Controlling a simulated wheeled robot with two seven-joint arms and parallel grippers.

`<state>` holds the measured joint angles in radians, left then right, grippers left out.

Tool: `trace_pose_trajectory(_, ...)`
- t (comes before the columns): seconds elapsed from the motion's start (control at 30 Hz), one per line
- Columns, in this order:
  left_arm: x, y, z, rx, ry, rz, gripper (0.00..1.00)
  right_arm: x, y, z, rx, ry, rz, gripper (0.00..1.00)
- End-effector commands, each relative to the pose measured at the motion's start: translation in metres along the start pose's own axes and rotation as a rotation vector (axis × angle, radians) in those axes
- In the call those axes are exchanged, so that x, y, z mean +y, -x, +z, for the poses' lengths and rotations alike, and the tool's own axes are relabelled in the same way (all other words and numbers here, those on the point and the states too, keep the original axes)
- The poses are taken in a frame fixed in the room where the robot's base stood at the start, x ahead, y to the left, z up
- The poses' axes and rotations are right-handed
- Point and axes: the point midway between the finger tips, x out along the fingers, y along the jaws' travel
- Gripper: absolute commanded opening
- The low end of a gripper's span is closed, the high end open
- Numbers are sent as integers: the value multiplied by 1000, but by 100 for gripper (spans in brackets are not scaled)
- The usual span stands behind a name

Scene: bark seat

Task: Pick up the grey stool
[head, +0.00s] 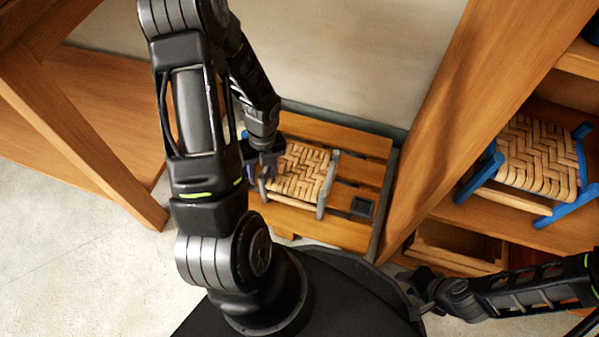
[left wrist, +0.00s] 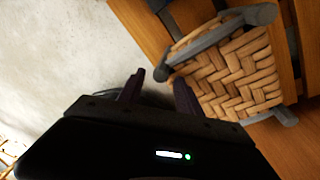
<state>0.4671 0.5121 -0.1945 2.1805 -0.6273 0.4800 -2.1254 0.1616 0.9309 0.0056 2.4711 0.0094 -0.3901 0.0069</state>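The grey stool (head: 300,172) has a woven tan seat and grey side rails. It stands on a low slatted wooden bench in the middle of the head view. My left gripper (head: 264,172) is at the stool's left side, partly hidden by my own arm. In the left wrist view the stool (left wrist: 232,75) fills the upper right. My left gripper (left wrist: 158,92) has its two fingers apart, with the end of a grey rail close to the gap; I cannot tell whether they touch it. My right gripper (head: 422,290) is at the lower right, away from the stool, its fingers too small to read.
The slatted bench (head: 362,172) carries a small dark square item (head: 361,207) right of the stool. A blue stool (head: 537,160) with a woven seat stands on the shelf at the right. A wooden table leg (head: 95,145) is at the left. Pale floor (head: 60,240) is clear at lower left.

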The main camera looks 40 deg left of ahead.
Motion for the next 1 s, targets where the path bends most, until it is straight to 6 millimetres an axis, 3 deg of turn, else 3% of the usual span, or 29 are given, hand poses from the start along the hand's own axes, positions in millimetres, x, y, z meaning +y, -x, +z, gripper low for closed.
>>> trace_pose_trajectory(0.47, 0, 0, 0, 0, 0, 0, 1, 0, 0, 0, 0, 0, 0, 36)
trace_pose_trajectory(1.0, 0, 0, 0, 0, 0, -1, 0, 0, 0, 0, 0, 0, 0, 36)
